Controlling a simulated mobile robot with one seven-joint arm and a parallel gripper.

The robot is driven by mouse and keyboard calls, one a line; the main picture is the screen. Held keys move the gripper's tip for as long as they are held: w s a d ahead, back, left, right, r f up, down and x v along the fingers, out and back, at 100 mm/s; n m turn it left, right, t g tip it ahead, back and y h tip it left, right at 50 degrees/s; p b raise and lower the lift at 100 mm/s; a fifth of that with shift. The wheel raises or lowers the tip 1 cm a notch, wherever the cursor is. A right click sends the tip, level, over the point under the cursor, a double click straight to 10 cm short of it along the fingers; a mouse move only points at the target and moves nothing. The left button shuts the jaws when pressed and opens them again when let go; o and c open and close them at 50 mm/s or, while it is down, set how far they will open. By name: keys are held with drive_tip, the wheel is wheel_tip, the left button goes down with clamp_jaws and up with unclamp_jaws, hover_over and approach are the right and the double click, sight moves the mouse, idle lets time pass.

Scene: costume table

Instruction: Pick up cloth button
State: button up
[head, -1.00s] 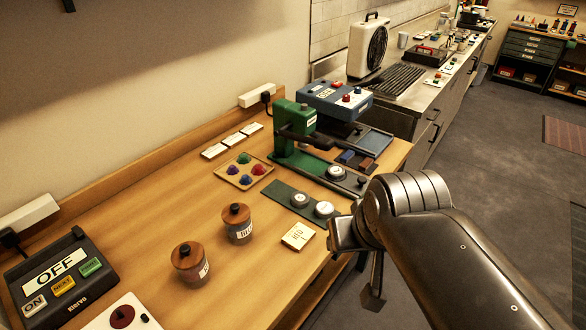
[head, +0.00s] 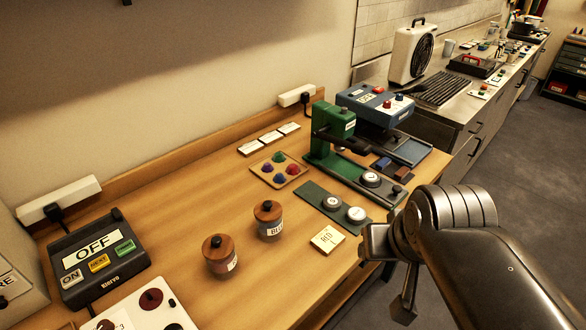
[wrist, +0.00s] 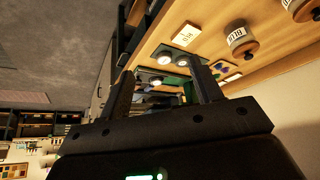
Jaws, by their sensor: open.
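I cannot tell for sure which thing is the cloth button. Two white-topped round pieces (head: 331,202) (head: 356,214) sit on a dark green strip (head: 312,191). My gripper (wrist: 162,85) is open and empty in the wrist view. In the head view its end is right of the strip, by the table's front edge, with the fingers mostly hidden.
A green press (head: 335,124) with a dark base stands behind the strip, and a blue box (head: 374,103) beyond it. A small card (head: 327,239) and two wooden-lidded jars (head: 268,220) (head: 220,255) stand nearer. An OFF panel (head: 96,260) is at left. The left-centre tabletop is clear.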

drive_tip(key=shift+c, duration=0.2)
idle(0.3)
drive_tip(key=c, duration=0.4)
drive_tip(key=shift+c, duration=0.2)
